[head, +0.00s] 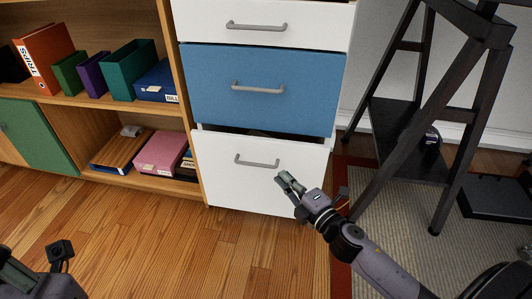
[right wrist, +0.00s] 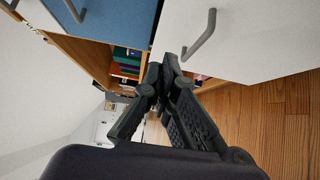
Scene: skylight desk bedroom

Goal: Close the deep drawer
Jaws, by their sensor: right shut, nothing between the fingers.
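The deep drawer (head: 235,185) is the white bottom drawer of the cabinet. It stands partly open, with a dark gap along its top edge below the blue drawer (head: 265,108). Its grey bar handle (head: 257,161) is on the front. My right gripper (head: 283,178) is shut and empty, near the right half of the drawer front and right of the handle. I cannot tell whether it touches the front. In the right wrist view the drawer front (right wrist: 245,35) and handle (right wrist: 204,36) lie beside the shut fingers. My left gripper (head: 12,268) is partly cut off at the lower left.
The white top drawer (head: 300,22) looks closed. A wooden shelf (head: 100,100) with binders and boxes stands on the left, with a green door (head: 38,135). A dark stand (head: 440,130) on a grey rug (head: 395,215) is at right. The wood floor (head: 190,250) in front is clear.

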